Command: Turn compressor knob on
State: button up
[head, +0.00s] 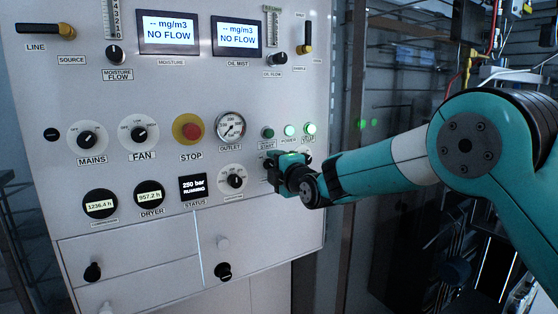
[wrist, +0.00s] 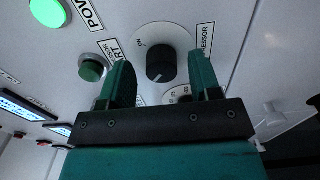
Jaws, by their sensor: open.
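The compressor knob (wrist: 160,65) is a black knob on a round pale dial in the wrist view, beside a label whose visible part reads "PRESSOR". Its white pointer line shows at the lower part of the knob, and a small mark stands at the dial's upper left. My gripper (wrist: 164,57) is open, with one green finger on each side of the knob in the picture. I cannot tell whether the fingers touch it or how deep they reach. In the head view my gripper (head: 284,161) is at the panel's right side and mostly hides this knob.
A green start button (wrist: 92,68) and a lit green lamp (wrist: 47,12) are close by at the left in the wrist view. The panel (head: 120,235) also carries the mains knob (head: 86,140), fan knob (head: 139,134), red stop button (head: 191,131) and outlet gauge (head: 231,127).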

jog(key=c, duration=0.9)
jog(key=shift+c, duration=0.2)
